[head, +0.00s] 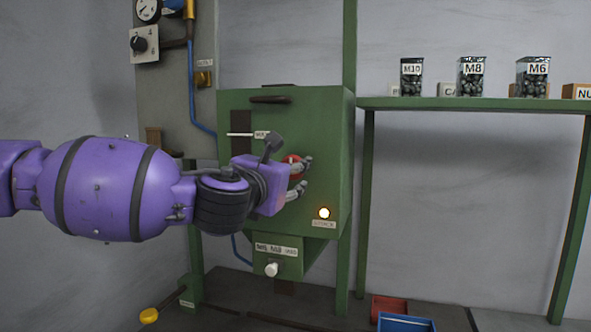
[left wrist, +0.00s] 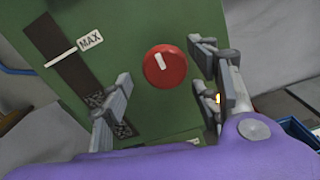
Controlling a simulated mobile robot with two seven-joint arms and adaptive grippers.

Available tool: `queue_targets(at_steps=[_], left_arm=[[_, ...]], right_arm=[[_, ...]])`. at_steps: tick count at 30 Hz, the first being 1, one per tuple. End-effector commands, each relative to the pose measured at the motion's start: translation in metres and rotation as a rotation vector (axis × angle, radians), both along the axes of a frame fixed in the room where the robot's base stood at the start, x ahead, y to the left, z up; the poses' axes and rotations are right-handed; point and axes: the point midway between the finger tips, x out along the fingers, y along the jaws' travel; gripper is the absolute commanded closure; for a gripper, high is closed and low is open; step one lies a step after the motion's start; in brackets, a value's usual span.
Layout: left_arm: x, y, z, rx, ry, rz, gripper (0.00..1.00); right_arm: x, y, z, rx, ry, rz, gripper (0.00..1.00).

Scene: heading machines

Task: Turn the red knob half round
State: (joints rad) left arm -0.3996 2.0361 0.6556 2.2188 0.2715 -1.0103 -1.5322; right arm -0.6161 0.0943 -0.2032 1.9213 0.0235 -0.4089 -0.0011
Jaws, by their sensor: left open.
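The red knob (left wrist: 165,66) is round with a white pointer line and sits on the front of the green machine cabinet (head: 240,190). In the head view the knob (head: 293,166) is partly hidden behind my left gripper (head: 305,177). In the left wrist view the open fingers of my left gripper (left wrist: 165,90) stand to the left and right of the knob, with clear gaps. The white line on the knob leans up and to the left in that view. My right gripper is not in view.
A slot with a MAX label (left wrist: 89,41) is beside the knob. A lit lamp (head: 324,213) and a white knob (head: 271,269) are lower on the cabinet. A green shelf (head: 480,104) with labelled jars stands right. Red (head: 388,308) and blue (head: 406,323) trays lie below.

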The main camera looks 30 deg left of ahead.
Motion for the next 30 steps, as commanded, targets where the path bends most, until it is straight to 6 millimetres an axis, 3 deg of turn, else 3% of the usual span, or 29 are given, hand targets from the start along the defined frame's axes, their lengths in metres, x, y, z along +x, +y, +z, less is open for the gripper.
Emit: queue_targets(at_steps=[3, 9, 19, 30], left_arm=[[0.022, 0.005, -0.005, 0.002, 0.006, 0.001, 0.44], [0.042, 0.01, -0.003, -0.001, 0.003, 0.001, 0.44], [0.046, 0.011, 0.0, -0.002, -0.001, -0.001, 0.44], [0.046, 0.012, -0.001, -0.003, -0.001, 0.001, 0.87]], right_arm=[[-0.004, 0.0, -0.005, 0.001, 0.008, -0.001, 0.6], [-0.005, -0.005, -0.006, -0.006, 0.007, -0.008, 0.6], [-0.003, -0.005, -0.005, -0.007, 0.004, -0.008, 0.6], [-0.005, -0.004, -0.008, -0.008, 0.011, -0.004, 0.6]])
